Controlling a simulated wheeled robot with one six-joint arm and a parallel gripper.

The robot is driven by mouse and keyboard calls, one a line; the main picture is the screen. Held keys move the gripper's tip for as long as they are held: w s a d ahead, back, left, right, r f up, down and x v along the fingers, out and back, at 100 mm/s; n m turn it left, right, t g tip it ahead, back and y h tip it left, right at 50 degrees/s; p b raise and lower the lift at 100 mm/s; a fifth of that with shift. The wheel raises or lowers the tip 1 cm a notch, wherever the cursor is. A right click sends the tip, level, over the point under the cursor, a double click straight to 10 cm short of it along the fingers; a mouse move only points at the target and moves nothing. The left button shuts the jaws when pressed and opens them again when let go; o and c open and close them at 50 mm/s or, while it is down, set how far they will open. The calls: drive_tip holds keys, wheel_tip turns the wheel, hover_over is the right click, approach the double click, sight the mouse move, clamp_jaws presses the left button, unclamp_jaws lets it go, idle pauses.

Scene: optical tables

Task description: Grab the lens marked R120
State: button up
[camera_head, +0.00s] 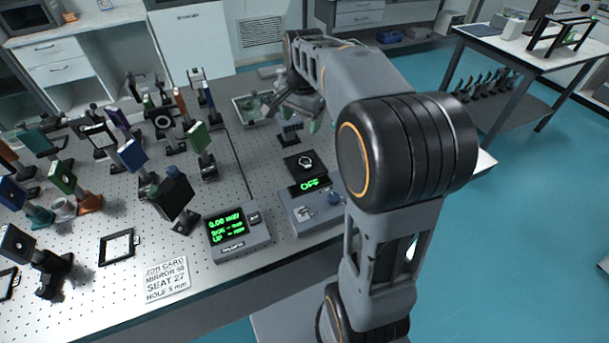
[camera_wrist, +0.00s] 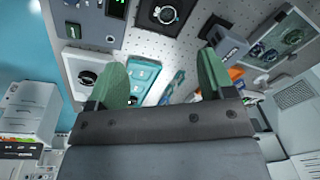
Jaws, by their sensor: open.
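No R120 marking is legible in either view, so I cannot tell which lens carries it. The tray also shows in the head view (camera_head: 240,109), at the back of the optical table. My gripper (camera_head: 291,110) is above the back right part of the table, partly hidden by my arm. Its green fingers in the wrist view (camera_wrist: 162,72) are spread apart with nothing between them. The tray lies to the right of the fingers in the wrist view.
A black plate with a round piece (camera_head: 304,162) sits behind a box reading OFF (camera_head: 311,207). A meter (camera_head: 236,232) and a printed card (camera_head: 167,280) lie near the front edge. Several upright optic mounts (camera_head: 200,138) crowd the left. A teal item (camera_wrist: 145,75) lies below my gripper.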

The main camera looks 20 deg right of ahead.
drive_tip(key=w+d+f+m+g+b, duration=0.1)
drive_tip(key=w+d+f+m+b, duration=0.3)
drive_tip(key=f, duration=0.3)
hover_over(306, 160)
wheel_tip(306, 160, down, 7)
drive_tip(key=shift+d+p, duration=0.1)
drive_tip(key=shift+p, duration=0.25)
drive_tip(key=shift+s+f, duration=0.1)
drive_tip(key=shift+f, duration=3.3)
drive_tip(key=c, duration=0.8)
drive_tip(key=shift+r, duration=0.1)
